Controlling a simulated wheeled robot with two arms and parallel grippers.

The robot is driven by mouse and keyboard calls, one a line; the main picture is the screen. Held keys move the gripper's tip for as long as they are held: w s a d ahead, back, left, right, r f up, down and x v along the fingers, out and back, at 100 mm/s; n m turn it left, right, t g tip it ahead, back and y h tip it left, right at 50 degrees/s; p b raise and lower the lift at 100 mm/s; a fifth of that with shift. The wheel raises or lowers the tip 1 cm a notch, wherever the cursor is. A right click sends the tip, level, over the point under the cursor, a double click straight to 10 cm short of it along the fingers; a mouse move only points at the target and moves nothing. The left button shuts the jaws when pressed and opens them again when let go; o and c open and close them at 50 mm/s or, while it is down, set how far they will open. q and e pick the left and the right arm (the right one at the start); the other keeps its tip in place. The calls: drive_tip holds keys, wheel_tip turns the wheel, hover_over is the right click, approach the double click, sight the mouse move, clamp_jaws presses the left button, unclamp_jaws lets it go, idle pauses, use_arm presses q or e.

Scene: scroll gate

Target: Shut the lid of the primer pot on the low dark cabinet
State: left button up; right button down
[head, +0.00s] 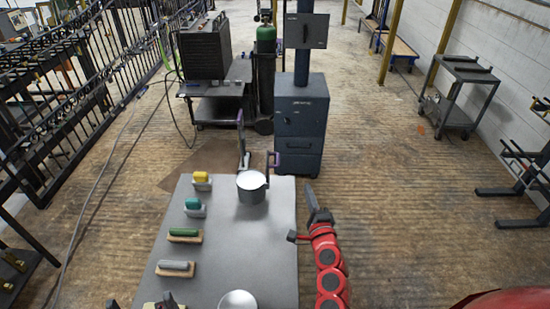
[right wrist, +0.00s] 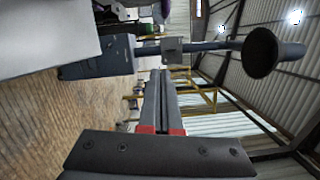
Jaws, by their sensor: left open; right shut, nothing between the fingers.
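A grey pot (head: 252,195) with a pale round opening stands at the far end of the grey-topped low cabinet (head: 235,250). A thin upright piece with a purple end (head: 241,140) rises behind it, seen nearly edge-on; it looks like the raised lid. A purple handle (head: 273,162) is at the pot's right side. My right gripper (head: 312,190) is shut and empty, just beyond the cabinet's right edge, right of the pot and apart from it. Its closed fingers (right wrist: 160,75) fill the middle of the right wrist view. My left gripper (head: 141,303) is open at the bottom edge, mostly cut off.
A second pale round-topped pot (head: 238,301) is cut off at the near edge. Yellow (head: 201,178), teal (head: 194,204), green (head: 184,234) and grey (head: 175,267) handled blocks line the left side. A tall dark cabinet (head: 301,125) stands beyond. The top's middle is clear.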

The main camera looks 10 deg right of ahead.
sight(273, 167)
drive_tip(key=w+a+r+p, duration=0.1)
drive_tip(key=w+a, duration=0.3)
drive_tip(key=w, duration=0.7)
drive_tip(key=shift+r+p, duration=0.3)
drive_tip(key=shift+p, duration=0.15)
drive_tip(key=shift+d, duration=0.15)
